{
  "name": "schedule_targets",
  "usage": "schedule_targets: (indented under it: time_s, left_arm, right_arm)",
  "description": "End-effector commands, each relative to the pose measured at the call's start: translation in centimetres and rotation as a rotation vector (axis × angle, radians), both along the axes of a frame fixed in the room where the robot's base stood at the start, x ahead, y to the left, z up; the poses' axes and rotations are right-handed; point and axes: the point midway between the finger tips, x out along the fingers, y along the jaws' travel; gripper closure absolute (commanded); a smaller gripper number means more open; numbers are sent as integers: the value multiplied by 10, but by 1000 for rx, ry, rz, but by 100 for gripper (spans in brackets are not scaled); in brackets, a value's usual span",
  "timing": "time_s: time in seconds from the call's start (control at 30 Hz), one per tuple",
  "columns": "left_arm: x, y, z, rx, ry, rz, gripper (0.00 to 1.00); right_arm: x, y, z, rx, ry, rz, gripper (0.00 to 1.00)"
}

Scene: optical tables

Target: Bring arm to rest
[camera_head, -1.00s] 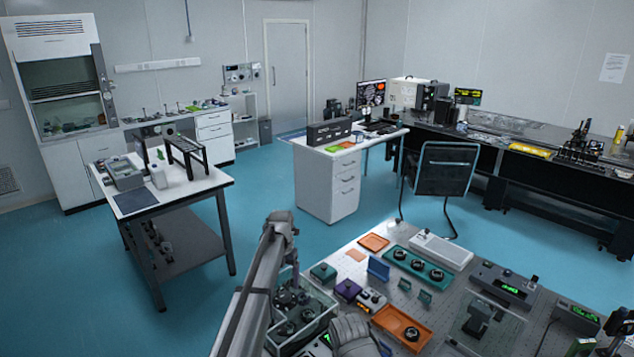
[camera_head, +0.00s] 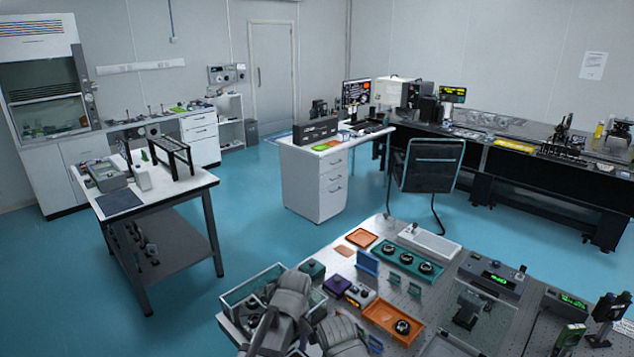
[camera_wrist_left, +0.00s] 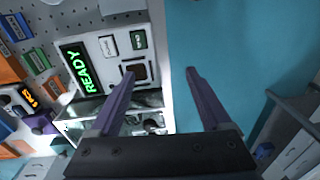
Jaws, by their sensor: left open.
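My left arm (camera_head: 285,305) is folded at the bottom centre of the head view, over the near left part of the optical table (camera_head: 398,288). Its gripper tips cannot be made out there. In the left wrist view my left gripper (camera_wrist_left: 160,74) is open, with two purple fingers apart and nothing between them. Under the left finger is a white device with a green READY display (camera_wrist_left: 85,68). The right finger is over blue floor (camera_wrist_left: 225,60). My right gripper does not show.
A clear-walled box (camera_head: 243,287) stands beside the arm on the table. An orange tray (camera_head: 382,312), a green tray with several round parts (camera_head: 390,255) and a controller (camera_head: 490,277) stand to the right. Blue floor (camera_head: 185,322) is clear at left.

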Motion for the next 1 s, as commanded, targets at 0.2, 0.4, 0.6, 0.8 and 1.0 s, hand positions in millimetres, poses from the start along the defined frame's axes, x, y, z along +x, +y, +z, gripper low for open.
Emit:
schedule_targets:
  time_s: [0.2,0.4,0.6,0.8,1.0]
  left_arm:
    - [-62,-3,-9,4,38,-468,19]
    - [-102,-3,-14,7,73,-834,19]
    - [-122,-3,-16,8,95,-1042,19]
    - [-126,-3,-17,8,101,-1094,19]
    - [-125,-3,-16,7,100,-1092,20]
  right_arm:
    - [0,0,-10,0,0,0,19]
    - [0,0,-15,0,0,0,19]
    - [0,0,-17,0,0,0,19]
    - [0,0,-17,0,0,0,19]
    - [0,0,-17,0,0,0,20]
